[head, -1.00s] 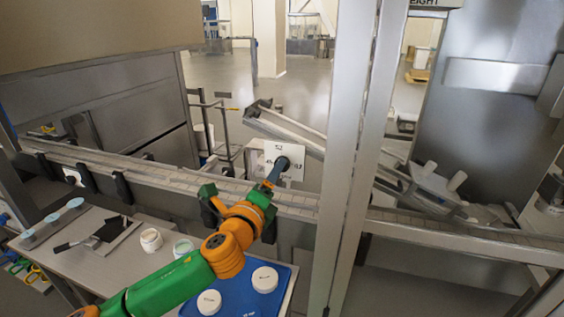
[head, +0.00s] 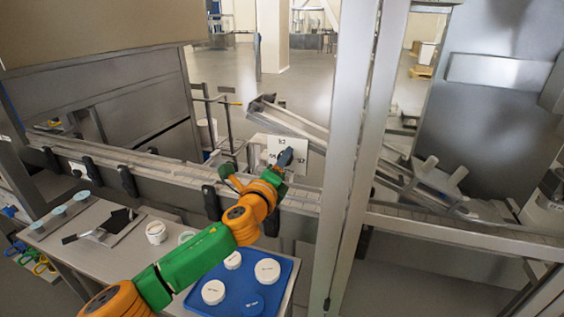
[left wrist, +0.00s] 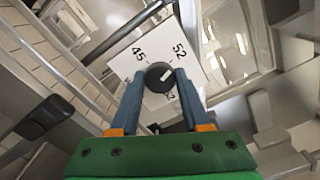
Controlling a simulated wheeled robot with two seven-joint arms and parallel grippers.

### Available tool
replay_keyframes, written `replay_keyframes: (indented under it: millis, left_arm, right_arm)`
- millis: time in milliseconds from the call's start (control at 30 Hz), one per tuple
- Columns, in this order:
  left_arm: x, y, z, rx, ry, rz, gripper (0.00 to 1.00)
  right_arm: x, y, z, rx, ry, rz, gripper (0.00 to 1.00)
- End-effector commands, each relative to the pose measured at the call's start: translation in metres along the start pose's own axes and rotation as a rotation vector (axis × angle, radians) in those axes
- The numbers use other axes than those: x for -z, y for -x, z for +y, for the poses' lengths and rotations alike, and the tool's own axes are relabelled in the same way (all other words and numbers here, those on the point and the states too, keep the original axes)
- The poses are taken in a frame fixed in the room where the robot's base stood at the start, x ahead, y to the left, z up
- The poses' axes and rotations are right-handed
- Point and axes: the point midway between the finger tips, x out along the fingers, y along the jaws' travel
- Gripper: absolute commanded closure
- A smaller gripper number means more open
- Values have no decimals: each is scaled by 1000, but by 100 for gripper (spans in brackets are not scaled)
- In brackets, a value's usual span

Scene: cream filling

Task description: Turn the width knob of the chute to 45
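The width knob (left wrist: 159,77) is round and black with a white mark on its right part. The plate (head: 308,152) also shows in the head view, beside the chute. My left gripper (left wrist: 160,84) has one blue-grey finger on each side of the knob, close against it. In the head view my left gripper (head: 284,162) covers much of the knob. The exact number the mark points to is not clear. My right gripper is not in view.
A conveyor (head: 170,173) runs across in front of the plate, with the chute (head: 290,120) sloping behind it. A steel post (head: 345,160) stands right of my arm. Below my arm, a blue tray (head: 278,298) with white round lids lies on the table (head: 115,262).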

Motion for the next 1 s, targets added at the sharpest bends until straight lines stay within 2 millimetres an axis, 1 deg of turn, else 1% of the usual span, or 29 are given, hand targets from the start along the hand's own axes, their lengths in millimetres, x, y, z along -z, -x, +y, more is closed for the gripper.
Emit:
replay_keyframes:
  millis: [267,467,1000]
  left_arm:
    - [0,0,0,0,23,0,100]
    - [0,0,0,0,120,-1,100]
    - [0,0,1,0,613,0,100]
  right_arm:
    - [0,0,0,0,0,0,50]
    - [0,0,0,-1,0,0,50]
    - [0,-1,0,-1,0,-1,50]
